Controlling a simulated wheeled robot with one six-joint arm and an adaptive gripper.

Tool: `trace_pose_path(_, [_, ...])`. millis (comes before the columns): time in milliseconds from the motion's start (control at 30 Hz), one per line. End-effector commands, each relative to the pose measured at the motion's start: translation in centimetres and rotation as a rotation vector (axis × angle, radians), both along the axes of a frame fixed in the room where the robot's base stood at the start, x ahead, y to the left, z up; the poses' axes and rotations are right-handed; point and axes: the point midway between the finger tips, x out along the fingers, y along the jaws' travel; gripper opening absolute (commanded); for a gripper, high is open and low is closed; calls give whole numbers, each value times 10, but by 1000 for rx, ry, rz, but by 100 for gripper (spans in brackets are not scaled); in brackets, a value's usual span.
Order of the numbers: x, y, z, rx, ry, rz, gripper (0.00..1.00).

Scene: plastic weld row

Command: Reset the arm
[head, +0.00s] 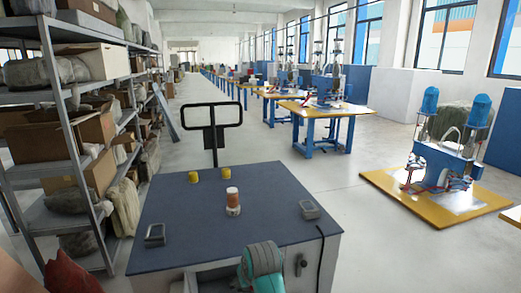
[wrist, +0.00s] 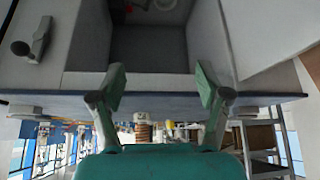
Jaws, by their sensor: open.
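My gripper (wrist: 160,86) is open and empty in the wrist view, its two teal and grey fingers spread apart. Between and beyond them is the open grey compartment (wrist: 150,52) of a cabinet, seen upside down. In the head view, a teal and grey part of my arm (head: 262,266) shows at the bottom, in front of the cabinet's near edge. The gripper fingers cannot be made out there.
The cabinet's dark top (head: 265,195) bears an orange-and-white cylinder (head: 233,203), two yellow pieces (head: 193,177) and two grey boxes (head: 155,235). A loaded shelf rack (head: 70,130) stands left. Blue worktables (head: 325,107) line the right. Floor between is clear.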

Motion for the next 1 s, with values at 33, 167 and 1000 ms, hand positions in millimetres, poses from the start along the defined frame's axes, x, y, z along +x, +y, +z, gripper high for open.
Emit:
trace_pose_path(33, [-10,-9,-22,4,-8,-12,76])
trace_pose_path(167, [-31,-29,-64,19,-51,-41,76])
trace_pose_path(1000, [-251,-151,-200,98,-336,-212,76])
